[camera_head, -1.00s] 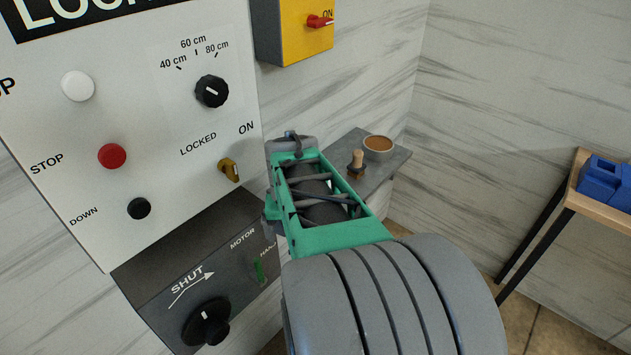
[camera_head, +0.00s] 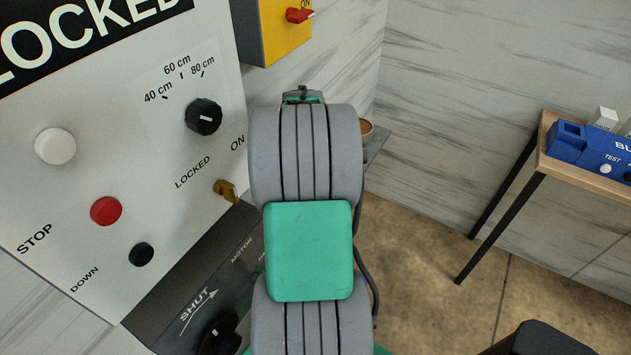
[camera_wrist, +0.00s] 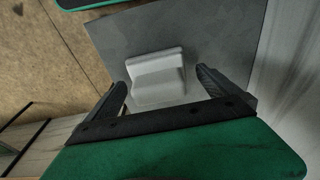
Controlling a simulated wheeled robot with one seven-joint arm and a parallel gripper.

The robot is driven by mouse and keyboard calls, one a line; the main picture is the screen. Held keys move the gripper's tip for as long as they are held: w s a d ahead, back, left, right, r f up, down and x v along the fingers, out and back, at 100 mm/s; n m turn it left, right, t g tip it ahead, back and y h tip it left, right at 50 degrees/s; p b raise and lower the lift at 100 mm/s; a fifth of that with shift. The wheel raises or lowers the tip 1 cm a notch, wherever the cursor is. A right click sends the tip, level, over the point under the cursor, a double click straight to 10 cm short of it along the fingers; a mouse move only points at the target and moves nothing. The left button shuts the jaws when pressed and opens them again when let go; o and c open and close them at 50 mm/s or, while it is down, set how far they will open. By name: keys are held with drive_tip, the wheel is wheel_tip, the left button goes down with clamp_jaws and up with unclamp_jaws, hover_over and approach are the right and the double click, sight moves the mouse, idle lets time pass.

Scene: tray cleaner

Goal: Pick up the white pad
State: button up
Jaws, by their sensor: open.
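The white pad (camera_wrist: 157,78) lies on a grey shelf (camera_wrist: 218,35) in the wrist view, a pale block with a raised ridge along its far side. My gripper (camera_wrist: 163,82) is open, with one dark finger left of the pad and the other right of it. The pad shows between the fingers, and I see a gap on each side. How far the fingers are above the shelf is hard to tell. In the head view my own arm hides the gripper and the pad.
A control panel (camera_head: 125,185) with buttons and knobs stands close left of my arm. A brown-filled bowl (camera_head: 367,126) shows partly behind the arm. A wooden table (camera_head: 575,175) with a blue box (camera_head: 590,150) stands right. A dark, green-edged thing (camera_wrist: 85,4) lies at the wrist view's top.

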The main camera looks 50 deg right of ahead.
drive_tip(key=shift+d+f, duration=0.1)
drive_tip(key=shift+f, duration=0.3)
drive_tip(key=shift+c, duration=0.6)
drive_tip(key=c, duration=1.3)
drive_tip(key=shift+r, duration=0.1)
drive_tip(key=shift+r, duration=0.25)
wheel_tip(320, 180, up, 3)
drive_tip(key=shift+f+b, duration=0.2)
drive_tip(key=shift+b, duration=0.2)
drive_tip(key=s+a+r, duration=0.1)
drive_tip(key=s+r+b, duration=0.1)
drive_tip(key=r, duration=0.1)
drive_tip(key=s+a+r, duration=0.1)
drive_tip(key=shift+a+r, duration=0.2)
drive_tip(key=shift+a, duration=0.15)
drive_tip(key=s+a+r+b, duration=0.1)
drive_tip(key=s+a, duration=0.1)
drive_tip(key=s+a+r, duration=0.2)
drive_tip(key=s, duration=0.1)
drive_tip(key=s+a+r+b, duration=0.1)
drive_tip(key=s+a+r, duration=0.1)
drive_tip(key=a, duration=0.1)
drive_tip(key=shift+s+a+r+b, duration=0.1)
drive_tip(key=shift+s+r+b, duration=0.1)
drive_tip(key=shift+b, duration=0.15)
